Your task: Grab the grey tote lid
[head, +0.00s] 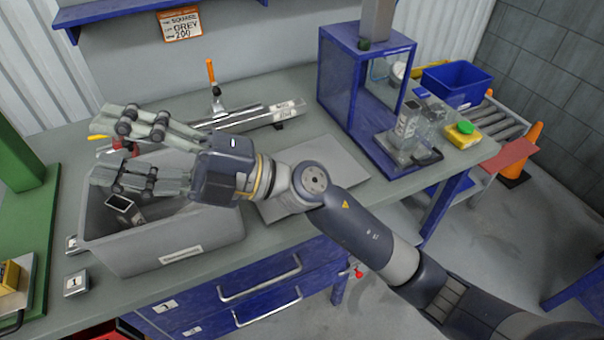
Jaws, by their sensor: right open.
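The grey tote lid (335,162) appears to be the flat grey panel lying on the bench, right of the tote. My right forearm and wrist cross above it and hide part of it. The open grey tote (205,232) stands at the left, with a small square-ended metal piece (124,208) inside. My right gripper (104,146) is open, pointing left over the tote, with nothing seen between its fingers. It is away from the lid. My left gripper is not in view.
A blue frame (345,90) with a clear container stands right of the lid. A metal rail fixture with an orange handle (211,72) lies behind it. A small block marked 1 (76,284) sits by the tote. Blue drawers (240,300) are below the bench.

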